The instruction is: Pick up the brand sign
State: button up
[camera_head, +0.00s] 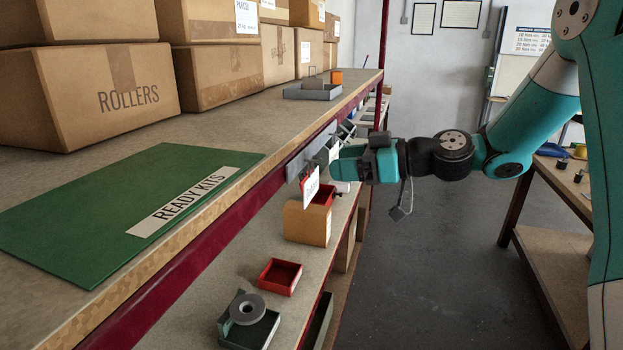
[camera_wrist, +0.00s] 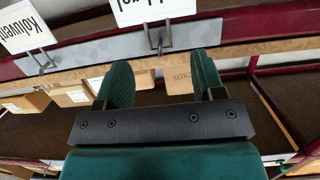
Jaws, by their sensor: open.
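White signs hang on metal hooks at the shelf's front edge. In the wrist view one sign (camera_wrist: 150,9), cut off by the top edge, is above and ahead of my gripper (camera_wrist: 163,80). A second sign (camera_wrist: 27,27), reading something like "Koluvent", is at upper left. I cannot tell which is the brand sign. In the head view a white sign (camera_head: 311,187) hangs tilted by the shelf edge, just left of my gripper (camera_head: 340,168). My green fingers are apart with nothing between them. The fingertips are partly hidden in the head view.
The upper shelf holds a green "READY KITS" mat (camera_head: 120,205), cardboard boxes (camera_head: 95,98) and a grey tray (camera_head: 313,92). The lower shelf holds a red tray (camera_head: 280,276), a cardboard bin (camera_head: 306,222) and a grey ring (camera_head: 247,308). A table (camera_head: 560,185) stands right; the floor between is clear.

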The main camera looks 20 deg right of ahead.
aim_at(319, 161)
jog(key=p+x, duration=0.2)
jog(key=x, duration=0.1)
jog(key=p+x, duration=0.1)
jog(key=x, duration=0.1)
jog(key=shift+w+a+r+p, duration=0.1)
jog(key=shift+r+p, duration=0.15)
jog(key=shift+p, duration=0.15)
grip_shut()
